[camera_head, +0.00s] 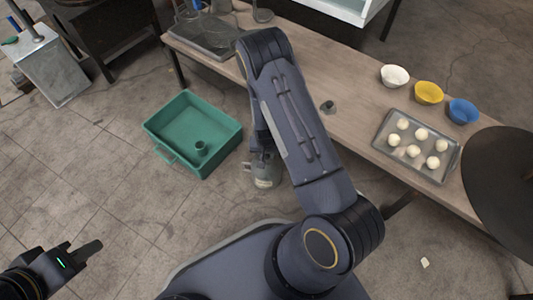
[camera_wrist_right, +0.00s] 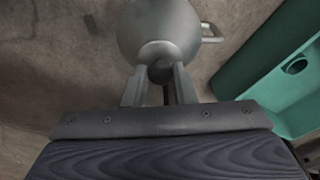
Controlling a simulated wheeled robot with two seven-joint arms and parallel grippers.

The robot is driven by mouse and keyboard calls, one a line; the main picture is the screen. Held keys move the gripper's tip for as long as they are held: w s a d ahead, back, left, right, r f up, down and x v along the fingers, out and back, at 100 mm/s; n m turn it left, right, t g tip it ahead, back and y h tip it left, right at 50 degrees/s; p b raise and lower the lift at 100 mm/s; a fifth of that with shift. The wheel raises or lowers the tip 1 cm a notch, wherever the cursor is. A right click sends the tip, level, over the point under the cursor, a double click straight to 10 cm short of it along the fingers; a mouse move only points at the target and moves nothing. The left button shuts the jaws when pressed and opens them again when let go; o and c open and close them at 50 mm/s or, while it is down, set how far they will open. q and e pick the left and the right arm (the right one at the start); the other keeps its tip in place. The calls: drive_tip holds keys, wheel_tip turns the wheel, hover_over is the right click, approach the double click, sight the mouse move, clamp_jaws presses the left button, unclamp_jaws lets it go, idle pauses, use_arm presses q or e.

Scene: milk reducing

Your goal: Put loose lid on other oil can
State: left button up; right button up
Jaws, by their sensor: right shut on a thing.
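A grey metal oil can (camera_head: 265,178) with a side handle is below my right gripper, beside the green crate. Its rounded body (camera_wrist_right: 160,25) fills the top of the right wrist view. My right gripper (camera_wrist_right: 160,80) is shut on a small dark lid-like piece (camera_wrist_right: 160,71) at the can's top, against a pale collar. In the head view my right arm mostly hides this gripper. I cannot tell whether the can rests on the floor. A small dark grey piece, perhaps a lid (camera_head: 328,107), lies on the table. My left gripper (camera_head: 92,247) is at lower left, away from everything; its finger gap is unclear.
The green crate (camera_head: 163,118) stands on the floor with a small green cup-like thing (camera_head: 201,148) inside. The wooden table (camera_head: 345,125) carries a tray of dough balls (camera_head: 450,168) and white, yellow and blue bowls (camera_head: 429,93).

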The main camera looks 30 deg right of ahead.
drive_tip(key=o, duration=1.5)
drive_tip(key=shift+r+p, duration=2.7)
drive_tip(key=shift+r, duration=0.85)
clamp_jaws()
